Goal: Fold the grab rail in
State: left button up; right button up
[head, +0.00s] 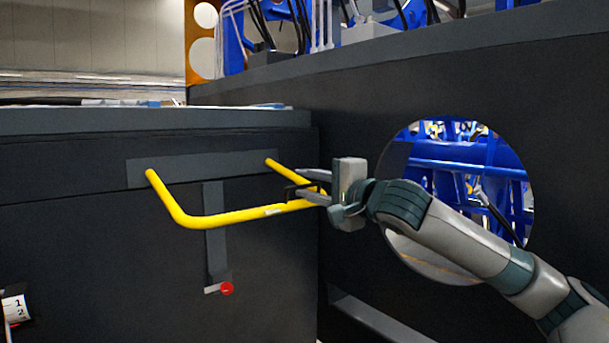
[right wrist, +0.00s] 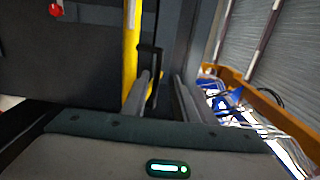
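The yellow grab rail (head: 235,216) is a U-shaped bar that stands out from a grey mounting plate (head: 205,168) on the dark chassis panel. My right gripper (head: 305,187) is at the rail's right-hand corner, its fingers apart. In the right wrist view the rail (right wrist: 130,45) runs upright just beyond the left finger, and a gap shows between the fingers (right wrist: 163,95). I cannot tell whether a finger touches the rail. A red knob (head: 227,288) sits at the foot of a grey vertical strip (head: 215,235) below the rail. My left gripper is not in view.
A dark side wall (head: 350,100) with a round opening (head: 465,170) stands at the right, behind my right arm. Blue machinery shows through the opening. A numbered white label (head: 15,308) is at the lower left. The space in front of the left panel is clear.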

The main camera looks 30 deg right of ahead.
jog(key=shift+w, duration=0.55)
jog(key=shift+c, duration=0.5)
jog(key=c, duration=0.5)
grip_shut()
jog(key=shift+r, duration=0.15)
